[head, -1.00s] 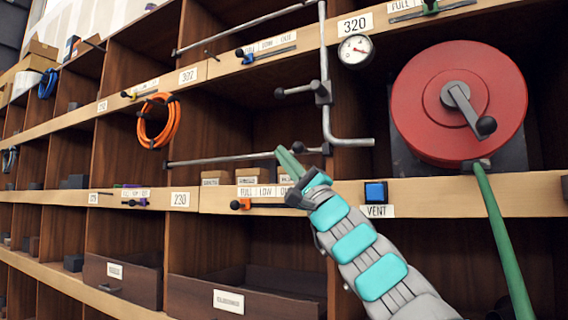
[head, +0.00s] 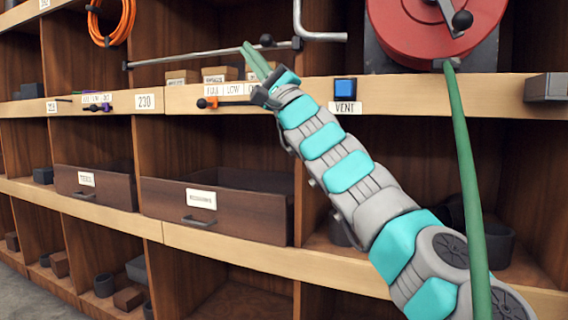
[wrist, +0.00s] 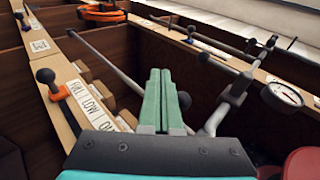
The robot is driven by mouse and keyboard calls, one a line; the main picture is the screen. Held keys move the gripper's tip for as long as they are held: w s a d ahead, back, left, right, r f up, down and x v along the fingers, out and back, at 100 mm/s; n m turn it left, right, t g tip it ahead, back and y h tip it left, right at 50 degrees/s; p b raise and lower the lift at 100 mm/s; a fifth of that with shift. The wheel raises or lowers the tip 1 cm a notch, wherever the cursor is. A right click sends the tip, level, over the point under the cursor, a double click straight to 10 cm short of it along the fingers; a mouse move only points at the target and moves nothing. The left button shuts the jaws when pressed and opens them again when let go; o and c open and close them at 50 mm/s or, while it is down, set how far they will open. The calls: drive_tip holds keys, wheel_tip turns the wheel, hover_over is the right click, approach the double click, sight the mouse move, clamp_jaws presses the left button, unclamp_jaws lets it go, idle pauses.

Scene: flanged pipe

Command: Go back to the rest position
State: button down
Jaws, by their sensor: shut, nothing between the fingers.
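My gripper (head: 257,62) is at the upper middle of the head view, in front of the shelf bay with the small cardboard boxes. Its green fingers are shut together with nothing between them. In the wrist view my gripper (wrist: 163,92) points into the shelf bay, between a thin grey rod (wrist: 108,66) on the left and a grey pipe (wrist: 228,100) on the right. My arm reaches up to it from the lower right of the head view.
A red reel (head: 420,40) with a green hose (head: 465,160) is at the right. A drawer (head: 215,205) lies below.

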drive_tip(key=s+r+n+g+y, duration=0.2)
drive_tip(key=s+n+g, duration=0.45)
drive_tip(key=s, duration=0.25)
drive_tip(key=s+r+n+g+y, duration=0.1)
drive_tip(key=s+r+n+g, duration=0.2)
drive_tip(key=s+n+g, duration=0.55)
drive_tip(key=s+a+f+n+h, duration=0.2)
drive_tip(key=s+a+f+h, duration=0.1)
drive_tip(key=s+f, duration=0.35)
drive_tip(key=s+a+f+n+h, duration=0.1)
drive_tip(key=s+a+f+h, duration=0.25)
drive_tip(key=s+f, duration=0.3)
wheel_tip(320, 180, down, 23)
drive_tip(key=d+m+t+h, duration=0.1)
drive_tip(key=d+t+h, duration=0.1)
drive_tip(key=h, duration=0.5)
drive_tip(key=d+f+m+h, duration=0.25)
drive_tip(key=d+f, duration=0.35)
drive_tip(key=f, duration=0.4)
drive_tip(key=d+f+m+h, duration=0.1)
drive_tip(key=d+f+h, duration=0.3)
drive_tip(key=d+f, duration=0.4)
drive_tip(key=s+d+f+m+g+h, duration=0.45)
drive_tip(key=s+d+f, duration=0.75)
drive_tip(key=d+f, duration=0.3)
wheel_tip(320, 180, up, 16)
drive_tip(key=p, duration=1.5)
drive_tip(key=shift+d, duration=0.45)
